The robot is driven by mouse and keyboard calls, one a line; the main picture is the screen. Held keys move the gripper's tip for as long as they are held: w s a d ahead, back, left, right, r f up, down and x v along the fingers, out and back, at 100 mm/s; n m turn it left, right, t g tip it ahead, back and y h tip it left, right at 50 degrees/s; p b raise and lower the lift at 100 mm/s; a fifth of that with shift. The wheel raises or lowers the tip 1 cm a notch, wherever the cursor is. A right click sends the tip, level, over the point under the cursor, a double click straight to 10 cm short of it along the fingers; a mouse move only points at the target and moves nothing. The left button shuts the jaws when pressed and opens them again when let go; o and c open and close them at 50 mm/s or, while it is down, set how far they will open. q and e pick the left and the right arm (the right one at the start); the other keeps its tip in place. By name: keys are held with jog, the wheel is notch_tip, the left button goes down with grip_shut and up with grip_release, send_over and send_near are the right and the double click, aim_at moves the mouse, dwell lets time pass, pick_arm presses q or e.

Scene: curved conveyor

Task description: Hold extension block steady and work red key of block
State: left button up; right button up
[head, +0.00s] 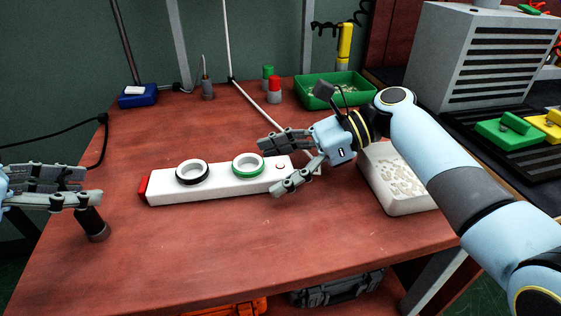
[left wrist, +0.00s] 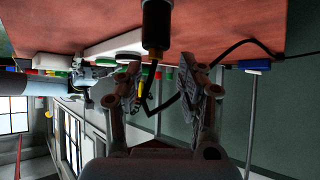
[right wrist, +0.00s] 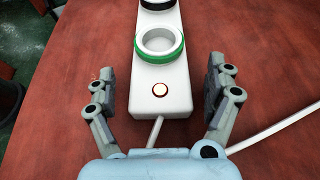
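The white extension block (head: 222,188) lies on the red-brown table, with a dark-ringed socket and a green-ringed socket on top. A bright red key (head: 143,189) is at its left end. My right gripper (head: 269,167) is open, with one finger on each side of the button end; gaps show between fingers and block in the right wrist view. My left gripper (head: 88,184) is open and empty at the left table edge, apart from the block; its fingers show in the left wrist view (left wrist: 158,75).
A black cylinder (head: 95,226) stands by my left gripper. A white tray (head: 402,200) is right of the block. A green bin (head: 330,92), red and green cylinders and a blue box (head: 137,97) stand at the back. The table's front middle is clear.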

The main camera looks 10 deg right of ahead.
jog(key=c, duration=1.6)
dwell(0.3)
pick_arm(q)
grip_shut()
dwell(1.3)
